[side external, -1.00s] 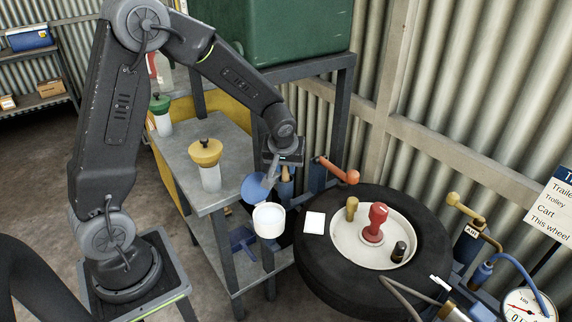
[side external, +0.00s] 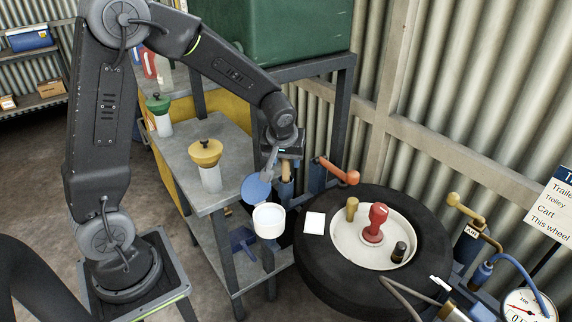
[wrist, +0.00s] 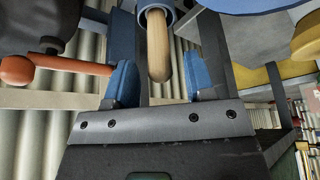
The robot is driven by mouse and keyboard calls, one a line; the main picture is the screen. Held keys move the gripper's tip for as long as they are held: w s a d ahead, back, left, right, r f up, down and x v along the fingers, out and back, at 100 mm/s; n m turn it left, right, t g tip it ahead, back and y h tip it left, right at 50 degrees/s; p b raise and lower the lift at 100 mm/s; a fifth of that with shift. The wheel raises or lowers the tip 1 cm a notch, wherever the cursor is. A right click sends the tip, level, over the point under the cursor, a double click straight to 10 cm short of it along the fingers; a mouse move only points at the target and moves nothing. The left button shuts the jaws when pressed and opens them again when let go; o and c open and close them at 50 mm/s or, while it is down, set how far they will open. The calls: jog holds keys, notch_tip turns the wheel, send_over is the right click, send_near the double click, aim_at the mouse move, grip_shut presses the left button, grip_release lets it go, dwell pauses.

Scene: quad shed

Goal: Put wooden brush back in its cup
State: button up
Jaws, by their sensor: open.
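The wooden brush's pale, rounded handle (wrist: 158,45) shows in the wrist view, its end lying between my two blue fingertips. My gripper (wrist: 161,72) is open, with a gap on each side of the handle. The other end of the handle enters a blue ring-shaped part (wrist: 168,10), cut off by the top edge. In the side view, the handle (side external: 286,171) stands just below my gripper (side external: 285,157), above a blue part (side external: 286,190). Whether this blue part is the brush's cup or a collar is unclear; the bristles are hidden.
A white pot (side external: 268,222) with a raised blue disc (side external: 256,190) stands close by at the left. An orange-handled tool (side external: 338,171) is close at the right. A yellow-topped bottle (side external: 207,165) is on the grey bench, and a tyre (side external: 325,262) lies in front.

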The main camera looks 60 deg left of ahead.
jog(key=v, duration=0.9)
jog(key=s+d+r+m+t+h, duration=0.1)
jog(key=s+d+m, duration=0.3)
jog(key=s, duration=0.5)
jog(key=s+d+r+m+t+h, duration=0.1)
jog(key=s+d+r+m, duration=0.3)
jog(key=s, duration=0.5)
jog(key=shift+s+r+m+h, duration=0.2)
jog(key=shift+r+m+h, duration=0.05)
jog(key=shift+m+h, duration=0.3)
jog(key=shift+c, duration=0.3)
